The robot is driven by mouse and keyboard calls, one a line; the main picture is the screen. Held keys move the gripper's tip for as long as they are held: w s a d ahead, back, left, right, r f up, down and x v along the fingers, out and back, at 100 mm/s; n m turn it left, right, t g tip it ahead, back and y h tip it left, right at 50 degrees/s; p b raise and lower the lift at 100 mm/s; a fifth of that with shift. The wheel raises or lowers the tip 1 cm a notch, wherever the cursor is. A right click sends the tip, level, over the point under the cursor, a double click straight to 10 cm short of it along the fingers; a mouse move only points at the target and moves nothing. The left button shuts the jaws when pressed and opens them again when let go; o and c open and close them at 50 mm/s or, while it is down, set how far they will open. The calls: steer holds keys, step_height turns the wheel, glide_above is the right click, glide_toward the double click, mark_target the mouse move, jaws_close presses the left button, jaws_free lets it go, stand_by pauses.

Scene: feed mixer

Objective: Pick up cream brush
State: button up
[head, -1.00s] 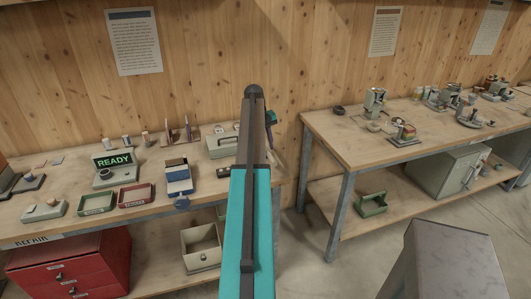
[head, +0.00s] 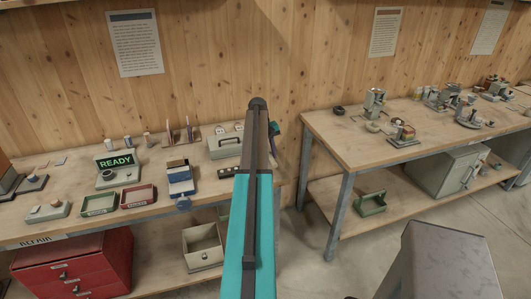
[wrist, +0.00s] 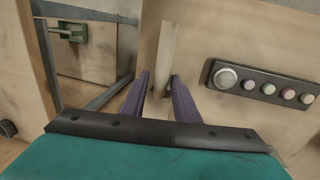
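In the wrist view a pale cream bar (wrist: 169,45) stands out in front of my fingers and runs down between their tips. It looks like the cream brush's handle, but I see no bristles. My gripper (wrist: 159,80) has two purple fingers, apart from each other. The bar's lower end is between or just beyond the tips; I cannot tell whether either finger touches it. In the head view my gripper (head: 273,141) is partly hidden behind my arm, over the right end of the left bench, and the bar is hidden there.
A dark panel with several round buttons (wrist: 262,83) lies close right of my fingers. A grey box (head: 223,147) stands beside my arm. Small trays (head: 103,203) and a READY sign (head: 116,161) occupy the left bench. A second bench (head: 345,140) stands right, across a gap.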

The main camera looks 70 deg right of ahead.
steer(key=shift+s+f, duration=0.1)
steer(key=shift+f, duration=0.45)
steer(key=shift+c, duration=0.3)
jaws_close()
